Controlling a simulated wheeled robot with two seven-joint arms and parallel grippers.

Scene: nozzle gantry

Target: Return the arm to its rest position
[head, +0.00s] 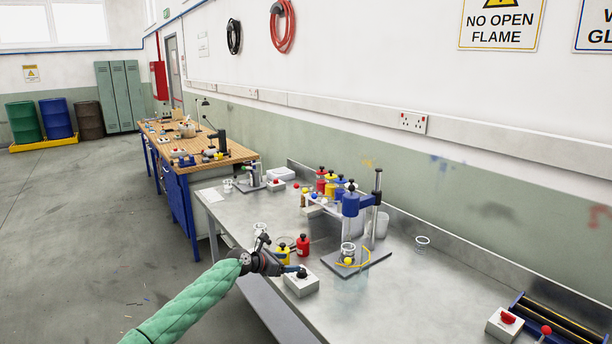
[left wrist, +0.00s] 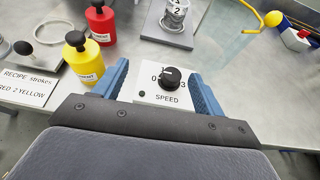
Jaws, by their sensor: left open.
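My left arm, in a green sleeve, comes in from the lower left of the head view. Its gripper (head: 292,268) is over the front edge of the steel bench, close to a white box (head: 301,286) with a black knob. In the left wrist view my blue fingers (left wrist: 162,72) are open, one on each side of the white box (left wrist: 150,97), which is marked SPEED. Its black knob (left wrist: 171,78) shows between them, apart from both fingers as far as I can tell. Nothing is held. My right gripper is out of view.
The nozzle stand (head: 366,261) with its blue clamp is just behind the box. Yellow (head: 283,255) and red (head: 303,245) bottles stand close beside my gripper. Open floor (head: 80,220) lies left.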

